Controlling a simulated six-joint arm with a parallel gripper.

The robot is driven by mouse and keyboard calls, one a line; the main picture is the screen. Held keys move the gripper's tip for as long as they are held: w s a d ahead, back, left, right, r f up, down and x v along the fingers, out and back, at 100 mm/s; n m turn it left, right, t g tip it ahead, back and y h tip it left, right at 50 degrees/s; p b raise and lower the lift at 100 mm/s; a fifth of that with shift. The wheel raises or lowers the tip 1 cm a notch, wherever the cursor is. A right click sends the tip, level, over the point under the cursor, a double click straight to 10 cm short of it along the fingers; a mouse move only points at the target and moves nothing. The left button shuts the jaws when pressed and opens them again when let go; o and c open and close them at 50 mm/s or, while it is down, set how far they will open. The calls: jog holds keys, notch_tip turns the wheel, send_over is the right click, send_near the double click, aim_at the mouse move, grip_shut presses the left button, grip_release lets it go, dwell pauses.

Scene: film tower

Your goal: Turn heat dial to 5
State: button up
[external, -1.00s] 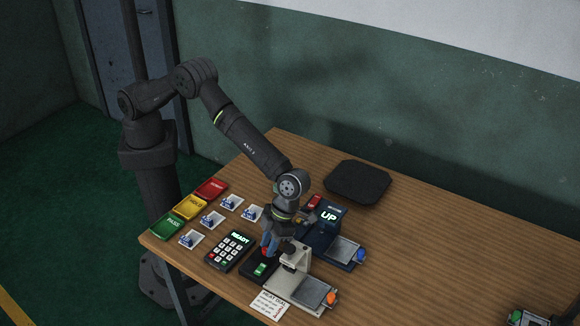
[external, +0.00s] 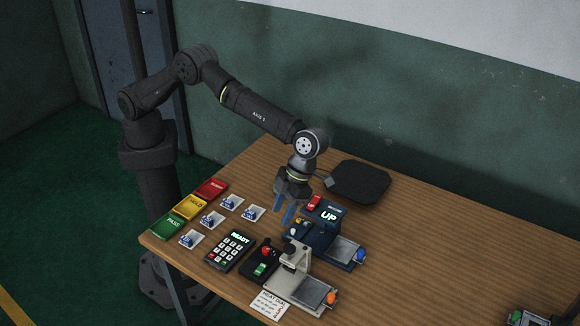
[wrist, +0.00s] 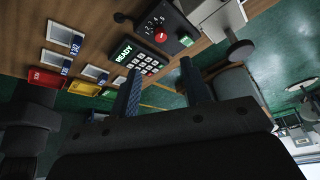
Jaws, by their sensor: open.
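The heat dial is a red knob (external: 266,251) on a small black box (external: 258,270) with a green button.
A keypad (external: 230,252) reading READY sits left of the dial box. A cream press (external: 292,262) stands close on its right, with a blue press (external: 322,243) and an UP display (external: 328,216) behind. Coloured trays and several slides lie left. The right side of the table is mostly clear.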

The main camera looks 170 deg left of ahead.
aim_at(267, 249)
jog(key=v, duration=0.5)
jog(key=shift+r, duration=0.1)
jog(key=x, duration=1.7)
jog(key=shift+f, duration=0.25)
